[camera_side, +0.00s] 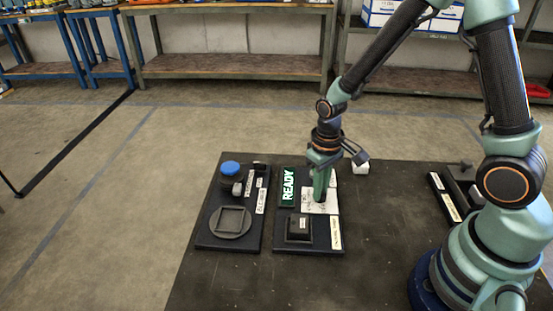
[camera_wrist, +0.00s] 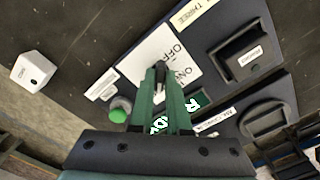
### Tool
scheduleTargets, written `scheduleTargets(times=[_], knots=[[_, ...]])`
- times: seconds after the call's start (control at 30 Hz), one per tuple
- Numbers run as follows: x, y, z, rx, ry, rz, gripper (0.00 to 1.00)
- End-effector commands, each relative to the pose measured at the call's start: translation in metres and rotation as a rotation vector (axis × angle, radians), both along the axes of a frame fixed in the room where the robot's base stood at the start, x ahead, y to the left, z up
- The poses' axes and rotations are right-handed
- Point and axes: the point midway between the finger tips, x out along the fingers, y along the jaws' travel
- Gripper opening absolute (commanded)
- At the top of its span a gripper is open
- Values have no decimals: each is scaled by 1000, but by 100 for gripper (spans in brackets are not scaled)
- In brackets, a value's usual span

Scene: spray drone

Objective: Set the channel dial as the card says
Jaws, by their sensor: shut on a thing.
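My gripper (camera_side: 319,197) is lowered over a white plate (camera_side: 328,207) on the dark panel, pointing down. In the wrist view its green fingers (camera_wrist: 161,76) are shut on a small dark knob (camera_wrist: 160,69) at the plate. The fingers hide most of the knob, so I cannot tell its setting. The white plate (camera_wrist: 152,50) carries lettering that looks like OFF and ON. A white label reading THREE (camera_wrist: 194,12) lies at the panel's edge. I cannot make out which piece is the card or confirm that the held knob is the channel dial.
A lit READY sign (camera_side: 287,187) stands left of my gripper. A black boxy piece (camera_side: 299,228) is in front. The left panel holds a blue cap (camera_side: 230,168) and a square-framed disc (camera_side: 230,221). A green button (camera_wrist: 119,113) and a white block (camera_wrist: 32,69) are nearby.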

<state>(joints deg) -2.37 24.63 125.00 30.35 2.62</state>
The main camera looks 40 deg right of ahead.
Motion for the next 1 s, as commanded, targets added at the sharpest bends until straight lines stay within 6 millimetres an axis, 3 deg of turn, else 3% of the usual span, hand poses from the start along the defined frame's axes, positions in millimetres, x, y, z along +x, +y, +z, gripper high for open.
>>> scheduleTargets(times=[0.43, 0.47, 0.5, 0.53, 0.87, 1.0], knots=[[0, 0, 1, 0, 2, -13, 0], [0, 0, 1, 0, 2, -13, 23], [0, 0, 1, 0, 2, -13, 38], [0, 0, 1, 0, 2, -13, 45], [0, 0, 1, 0, 0, -11, 45], [1, 0, 10, 0, -2, -11, 45]])
